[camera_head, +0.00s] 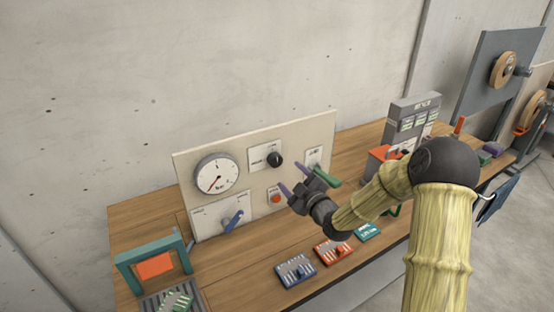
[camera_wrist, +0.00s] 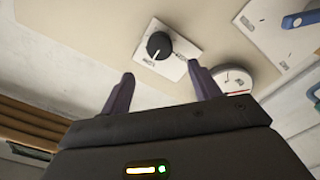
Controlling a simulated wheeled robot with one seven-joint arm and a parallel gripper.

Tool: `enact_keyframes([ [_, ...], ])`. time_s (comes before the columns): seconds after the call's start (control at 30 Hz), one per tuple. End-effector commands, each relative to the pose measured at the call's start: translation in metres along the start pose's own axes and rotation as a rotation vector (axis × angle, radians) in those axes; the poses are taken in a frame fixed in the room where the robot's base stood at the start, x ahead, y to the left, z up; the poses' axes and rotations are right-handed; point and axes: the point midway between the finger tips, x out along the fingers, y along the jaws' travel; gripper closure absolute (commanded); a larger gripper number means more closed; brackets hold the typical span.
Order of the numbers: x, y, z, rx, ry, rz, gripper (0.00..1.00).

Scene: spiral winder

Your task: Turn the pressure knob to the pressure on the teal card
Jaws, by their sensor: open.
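The black knob (camera_head: 275,159) is on a white plate on the upright panel, right of the round gauge (camera_head: 215,174). In the wrist view the knob (camera_wrist: 158,45) is ahead of the fingertips, with a pale mark on it and its plate partly past the right finger. The gauge (camera_wrist: 233,80) shows partly there. In the head view its red needle points to the lower left. My gripper (camera_head: 293,180) is open and empty in front of the panel; its two purple fingers also show in the wrist view (camera_wrist: 160,72). The teal card (camera_head: 368,231) lies on the bench; its print is too small to read.
A blue lever (camera_head: 232,220) and red button (camera_head: 275,197) are on the panel, with a green handle (camera_head: 327,178) to the right. Blue (camera_head: 296,271) and orange (camera_head: 333,250) cards lie in front. A teal frame (camera_head: 127,262) stands left, a grey machine (camera_head: 412,112) right.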

Motion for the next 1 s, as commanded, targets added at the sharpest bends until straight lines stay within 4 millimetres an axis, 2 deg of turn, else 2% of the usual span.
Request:
enact_keyframes([
  [0.2,0.037,0.001,-0.003,0.002,0.002,-0.001,0.38],
  [0.5,0.08,0.001,-0.002,0.001,0.0,0.001,0.38],
  [0.7,0.091,0.0,-0.001,0.0,0.0,0.001,0.38],
  [0.93,0.092,0.0,0.0,0.0,0.0,0.0,0.38],
  [0.97,0.092,0.0,0.0,0.0,0.0,0.0,0.4],
  [1.0,0.092,0.0,0.0,0.0,0.0,0.0,0.48],
])
